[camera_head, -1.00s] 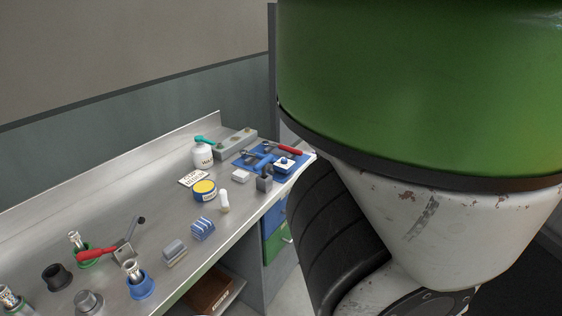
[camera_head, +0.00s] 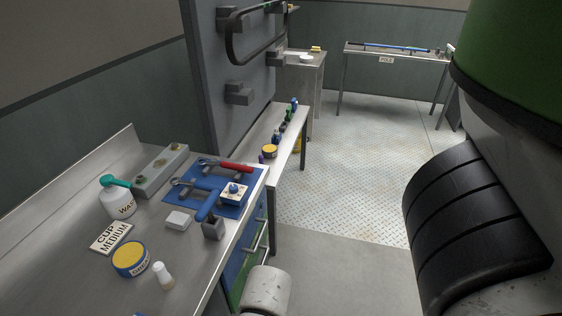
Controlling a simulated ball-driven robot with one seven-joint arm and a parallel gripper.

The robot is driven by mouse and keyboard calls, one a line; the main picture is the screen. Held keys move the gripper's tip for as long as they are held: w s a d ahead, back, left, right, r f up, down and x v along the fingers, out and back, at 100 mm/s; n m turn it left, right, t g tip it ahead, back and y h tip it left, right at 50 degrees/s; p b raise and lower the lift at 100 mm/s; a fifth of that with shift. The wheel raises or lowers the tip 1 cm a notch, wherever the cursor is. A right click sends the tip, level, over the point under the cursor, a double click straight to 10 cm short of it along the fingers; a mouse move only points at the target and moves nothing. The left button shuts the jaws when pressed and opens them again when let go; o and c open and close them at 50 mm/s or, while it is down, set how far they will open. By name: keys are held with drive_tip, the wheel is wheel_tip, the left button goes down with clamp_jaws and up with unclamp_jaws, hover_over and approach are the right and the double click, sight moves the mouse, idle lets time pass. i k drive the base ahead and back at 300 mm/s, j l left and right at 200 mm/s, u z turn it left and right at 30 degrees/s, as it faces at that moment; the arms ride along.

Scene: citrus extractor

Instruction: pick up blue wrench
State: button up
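The blue wrench (camera_head: 209,204) lies on the blue mat (camera_head: 205,172) at the right end of the metal workbench. Its grey jaw end points left and its blue handle points toward the bench's front edge. A red-handled wrench (camera_head: 235,167) lies behind it on the same mat. My gripper is not in view; only large green, black and white parts, which look like my arm, show at the right.
A white block with a blue knob (camera_head: 234,193) sits right of the blue wrench, and a grey holder (camera_head: 213,228) stands near its handle. A white bottle (camera_head: 117,201), yellow-lidded tin (camera_head: 130,258) and white block (camera_head: 178,220) are left. Open floor (camera_head: 345,180) lies right.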

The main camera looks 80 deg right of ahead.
sight(237, 199)
drive_tip(key=i+j+z, duration=0.1)
drive_tip(key=z, duration=0.35)
drive_tip(key=j+z, duration=0.15)
drive_tip(key=z, duration=0.3)
drive_tip(key=i+j+z, duration=0.1)
drive_tip(key=z, duration=0.3)
drive_tip(key=j+z, duration=0.3)
drive_tip(key=z, duration=0.15)
